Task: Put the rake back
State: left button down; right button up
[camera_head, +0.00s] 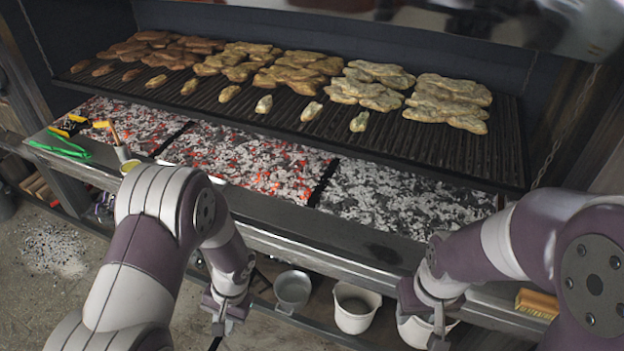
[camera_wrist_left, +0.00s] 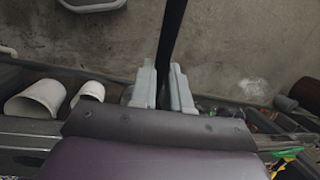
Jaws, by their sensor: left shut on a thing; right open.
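My left gripper (camera_head: 226,314) is low in front of the grill's front ledge, above the floor. In the left wrist view its two pale fingers (camera_wrist_left: 163,88) are shut on a black rod, likely the rake's handle (camera_wrist_left: 174,35). The rod runs away from the fingers to the top edge of that view. Only a short dark end of it shows below the gripper in the head view, and the rake's head is out of sight. My right gripper (camera_head: 437,335) is open at the bottom right, in front of a white bucket; its fingertips are only partly visible.
Glowing coals (camera_head: 250,160) lie under a grate (camera_head: 455,150) with several rows of food. The front ledge (camera_head: 300,238) holds green tongs (camera_head: 62,147) and a cup with a brush (camera_head: 125,155). White buckets (camera_head: 355,308) and a metal pan (camera_head: 293,288) stand below.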

pick_arm(q)
jog(key=w+r+n, duration=0.1)
jog(key=w+n, duration=0.1)
jog(key=w, duration=0.8)
jog(key=shift+r+n, duration=0.3)
jog(key=shift+r, duration=0.1)
jog(key=shift+s, duration=0.1)
